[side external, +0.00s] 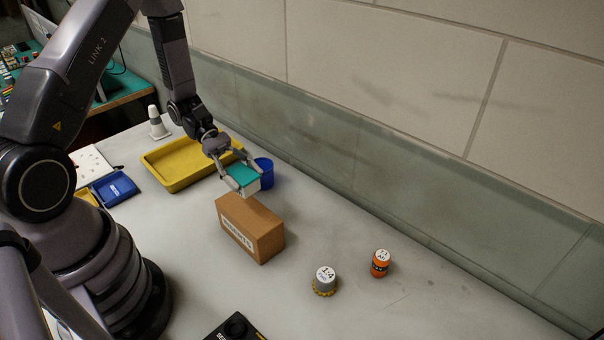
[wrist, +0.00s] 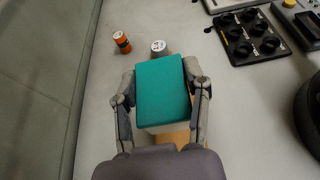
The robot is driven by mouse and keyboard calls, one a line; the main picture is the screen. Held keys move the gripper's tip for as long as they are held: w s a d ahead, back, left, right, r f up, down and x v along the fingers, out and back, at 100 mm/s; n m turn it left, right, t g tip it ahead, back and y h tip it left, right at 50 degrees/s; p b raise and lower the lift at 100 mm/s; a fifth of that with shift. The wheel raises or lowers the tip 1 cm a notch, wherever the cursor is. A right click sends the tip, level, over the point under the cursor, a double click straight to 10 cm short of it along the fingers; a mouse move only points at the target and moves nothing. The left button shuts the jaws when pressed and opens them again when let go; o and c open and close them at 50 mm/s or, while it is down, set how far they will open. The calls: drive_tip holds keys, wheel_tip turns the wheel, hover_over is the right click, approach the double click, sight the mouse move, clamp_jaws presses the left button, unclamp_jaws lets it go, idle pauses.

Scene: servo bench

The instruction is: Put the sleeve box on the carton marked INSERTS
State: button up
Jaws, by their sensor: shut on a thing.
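The sleeve box (side external: 243,179) has a teal top and white sides. My gripper (side external: 241,181) is shut on it, with a finger on each side. In the side view it is held above and just behind the brown carton (side external: 264,236), whose white label appears to read INSERTS. The carton stands on the bench. In the wrist view the sleeve box (wrist: 162,90) fills the space between the fingers of my gripper (wrist: 160,100). It hides most of the carton there; a small brown strip (wrist: 172,138) shows below it.
A yellow tray (side external: 172,181) and a blue cup (side external: 264,170) are behind the box. A black knob panel (wrist: 252,38) lies at the front. The right part of the bench is clear.

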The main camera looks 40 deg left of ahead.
sight(249, 211)
drive_tip(key=shift+f, duration=3.05)
drive_tip(key=shift+f, duration=0.15)
drive_tip(key=o, duration=1.1)
drive_tip(key=shift+o, duration=0.2)
